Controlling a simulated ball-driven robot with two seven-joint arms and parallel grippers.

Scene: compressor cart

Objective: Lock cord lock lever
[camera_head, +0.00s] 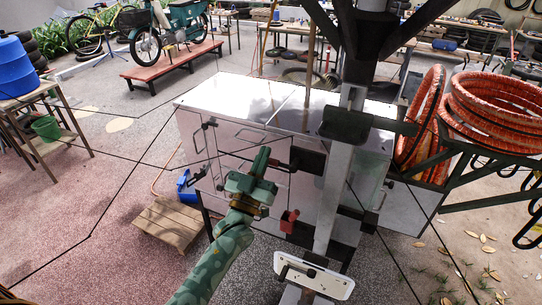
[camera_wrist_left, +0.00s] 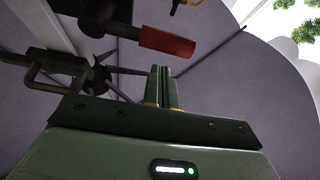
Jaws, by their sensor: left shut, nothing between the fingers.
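A red-handled lever (camera_head: 289,220) sits low on the front of the silver compressor cart (camera_head: 230,105). In the left wrist view a red grip (camera_wrist_left: 167,42) on a dark metal bracket shows just above the fingertips; I take it for the same lever, but cannot be sure. My left gripper (camera_head: 262,158) is in front of the cart's front face, above and left of the red lever in the head view. Its fingers are shut together and empty, as the left wrist view also shows (camera_wrist_left: 164,80). They appear apart from the red grip. My right gripper is not in view.
A blue bin (camera_head: 187,187) and a wooden pallet (camera_head: 170,222) are on the ground left of the cart. Orange hose coils (camera_head: 495,105) rest on a rack at the right. A stand with a blue barrel (camera_head: 17,68) is at the far left. Open paving lies between.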

